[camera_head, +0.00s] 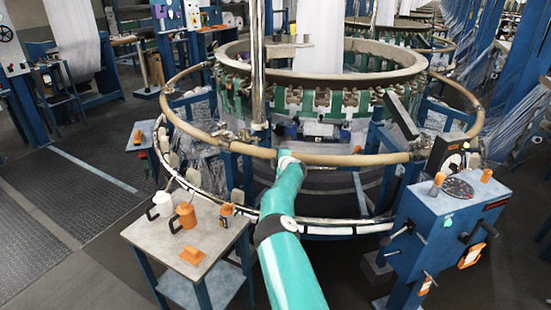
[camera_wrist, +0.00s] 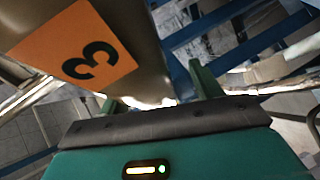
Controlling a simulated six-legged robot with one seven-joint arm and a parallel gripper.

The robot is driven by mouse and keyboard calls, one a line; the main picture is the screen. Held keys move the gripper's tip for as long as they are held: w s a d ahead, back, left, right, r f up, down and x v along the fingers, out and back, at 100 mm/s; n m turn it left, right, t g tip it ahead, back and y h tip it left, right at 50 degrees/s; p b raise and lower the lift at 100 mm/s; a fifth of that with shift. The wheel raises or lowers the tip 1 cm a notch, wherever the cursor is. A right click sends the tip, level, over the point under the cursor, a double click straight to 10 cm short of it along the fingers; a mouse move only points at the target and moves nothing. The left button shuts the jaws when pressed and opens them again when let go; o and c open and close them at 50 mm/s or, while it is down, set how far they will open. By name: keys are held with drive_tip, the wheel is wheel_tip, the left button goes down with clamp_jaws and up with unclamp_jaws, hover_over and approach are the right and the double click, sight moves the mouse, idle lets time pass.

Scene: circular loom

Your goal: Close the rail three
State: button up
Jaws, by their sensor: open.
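Tan rail sections (camera_head: 350,159) ring the circular loom at its front. In the wrist view an orange label with a 3 (camera_wrist: 75,48) is on a tan rail surface (camera_wrist: 125,25), upper left, close to my fingers. My gripper is open, its two green fingers spread apart (camera_wrist: 160,92); the rail surface is beside and partly behind the left finger. In the head view my green arm reaches to the front rail, and my gripper (camera_head: 286,157) is at that rail, its fingers too small to make out. I cannot tell whether the fingers touch the rail.
A blue control box (camera_head: 445,225) with knobs and handles stands to the right. A lower metal ring (camera_head: 330,228) runs under the rail. Open floor lies at the left.

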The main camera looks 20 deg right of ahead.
drive_tip(key=shift+s, duration=0.1)
drive_tip(key=shift+s+a, duration=0.15)
drive_tip(key=shift+s, duration=0.35)
drive_tip(key=v, duration=1.2)
drive_tip(key=shift+s+r, duration=0.25)
drive_tip(key=shift+r, duration=0.05)
drive_tip(key=shift+d, duration=0.25)
